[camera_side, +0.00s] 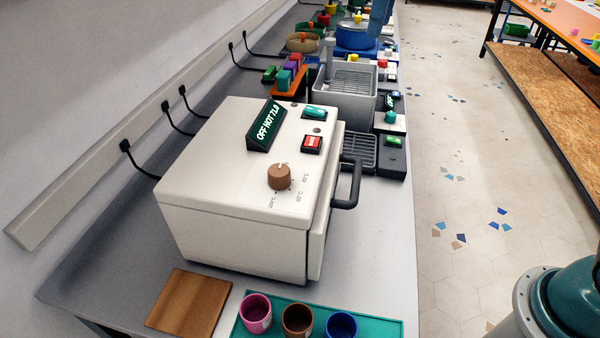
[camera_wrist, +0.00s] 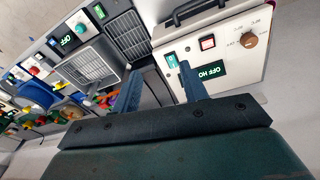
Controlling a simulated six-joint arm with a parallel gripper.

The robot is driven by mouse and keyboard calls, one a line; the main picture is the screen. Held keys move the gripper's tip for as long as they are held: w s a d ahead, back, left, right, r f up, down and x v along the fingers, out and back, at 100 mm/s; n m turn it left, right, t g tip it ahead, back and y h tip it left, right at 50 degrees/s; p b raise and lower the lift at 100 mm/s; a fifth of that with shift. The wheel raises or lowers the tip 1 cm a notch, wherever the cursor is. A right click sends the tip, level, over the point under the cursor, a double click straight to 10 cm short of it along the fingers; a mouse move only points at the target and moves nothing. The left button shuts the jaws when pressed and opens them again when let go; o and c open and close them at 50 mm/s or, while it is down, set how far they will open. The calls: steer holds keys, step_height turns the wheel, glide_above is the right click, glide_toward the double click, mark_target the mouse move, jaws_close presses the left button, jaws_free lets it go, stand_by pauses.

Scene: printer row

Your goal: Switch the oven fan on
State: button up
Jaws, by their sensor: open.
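The oven (camera_side: 215,150) is a white box on the bench with a dark handle (camera_side: 350,185) at its right side. Its top carries a brown knob (camera_side: 279,177), a red switch (camera_side: 312,144), a teal switch (camera_side: 315,113) and a black display (camera_side: 266,127) reading OFF and HOT with a number. I cannot tell from labels which switch is the fan's. In the wrist view, my gripper (camera_wrist: 161,88) is open and empty. One finger overlaps the oven top near the teal switch (camera_wrist: 172,61); contact is unclear. The red switch (camera_wrist: 207,43) lies beyond, clear of the fingers.
A grey sink-like machine with a grid (camera_side: 350,80) stands behind the oven, beside a dark control box (camera_side: 392,140). Pots (camera_side: 355,35) and coloured items stand farther back. A wooden board (camera_side: 188,300) and a teal tray (camera_side: 380,328) with three cups lie in front. Cables run along the wall.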

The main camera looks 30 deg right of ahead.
steer(key=s+d+f+m+t, duration=0.1)
steer(key=s+d+f+m, duration=0.1)
steer(key=s, duration=0.6)
steer(key=s+d+f+m+t, duration=0.1)
steer(key=s+d+f+m, duration=0.1)
steer(key=s+d, duration=0.3)
steer(key=shift+s+d+t, duration=0.15)
steer(key=shift+s+t, duration=0.25)
steer(key=shift+s, duration=1.75)
steer(key=w+a+r+n+g, duration=0.1)
steer(key=w+a+r, duration=0.1)
steer(key=w, duration=0.4)
steer(key=w+a+r+n+g, duration=0.1)
steer(key=w+a+r+n, duration=0.15)
steer(key=w, duration=0.45)
steer(key=n+g, duration=0.2)
steer(key=n, duration=0.1)
glide_above(322, 111)
step_height(322, 111, down, 4)
steer(key=shift+r, duration=0.1)
steer(key=shift+s+f, duration=0.1)
steer(key=shift+f, duration=6.85)
